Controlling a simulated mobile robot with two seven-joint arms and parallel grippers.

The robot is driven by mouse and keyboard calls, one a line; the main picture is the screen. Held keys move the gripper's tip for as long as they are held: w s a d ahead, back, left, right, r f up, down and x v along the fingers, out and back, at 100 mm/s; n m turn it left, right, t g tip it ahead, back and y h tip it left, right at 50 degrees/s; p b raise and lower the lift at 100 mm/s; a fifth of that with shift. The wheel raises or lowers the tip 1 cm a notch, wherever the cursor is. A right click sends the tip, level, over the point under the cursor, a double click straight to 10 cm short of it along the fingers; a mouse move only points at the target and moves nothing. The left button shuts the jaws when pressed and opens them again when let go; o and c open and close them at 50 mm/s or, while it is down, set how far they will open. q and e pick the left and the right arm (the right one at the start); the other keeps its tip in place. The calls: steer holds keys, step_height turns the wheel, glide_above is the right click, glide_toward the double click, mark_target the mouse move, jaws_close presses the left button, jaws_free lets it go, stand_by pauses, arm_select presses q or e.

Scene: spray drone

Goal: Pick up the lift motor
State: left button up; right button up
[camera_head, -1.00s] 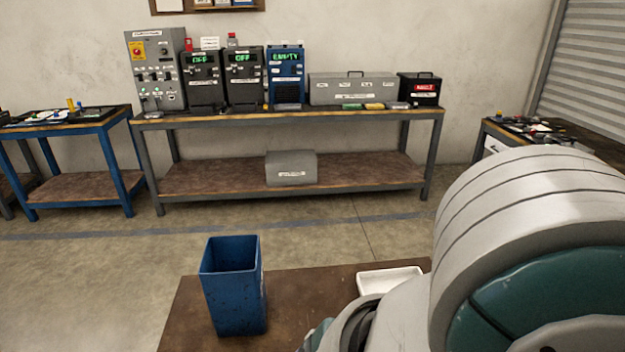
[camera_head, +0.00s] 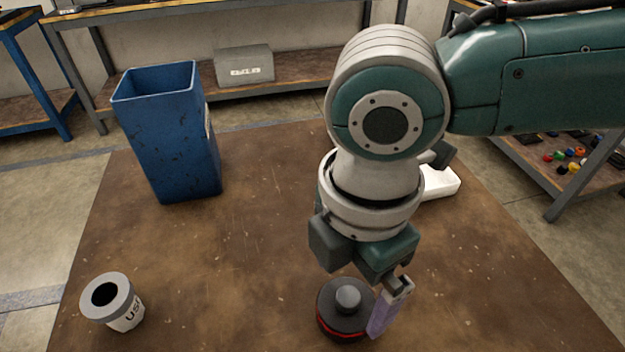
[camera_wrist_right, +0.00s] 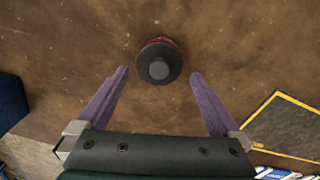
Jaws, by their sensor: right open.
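The lift motor is a round black part with a red band and a grey hub on top (camera_head: 346,302). It stands on the brown table near the front middle in the head view. In the right wrist view the lift motor (camera_wrist_right: 159,62) lies just beyond and between the fingertips, with no finger seen touching it. My right gripper (camera_wrist_right: 160,75) is open and empty, with two purple fingers spread apart. In the head view my right gripper (camera_head: 385,305) points down beside and above the motor, one finger hiding part of its right side. My left gripper is not in view.
A tall blue bin (camera_head: 165,140) stands at the table's back left. A grey-rimmed white cup with lettering (camera_head: 113,303) is at the front left. A white tray (camera_head: 440,183) is partly hidden behind my right arm. A yellow-edged dark patch (camera_wrist_right: 290,125) shows in the wrist view.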

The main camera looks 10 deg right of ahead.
mark_target(348, 295)
step_height(348, 295, down, 5)
steer(key=shift+f+b, duration=0.1)
steer(key=shift+b, duration=0.45)
steer(key=shift+d, duration=0.1)
steer(key=shift+w, duration=0.1)
jaws_close()
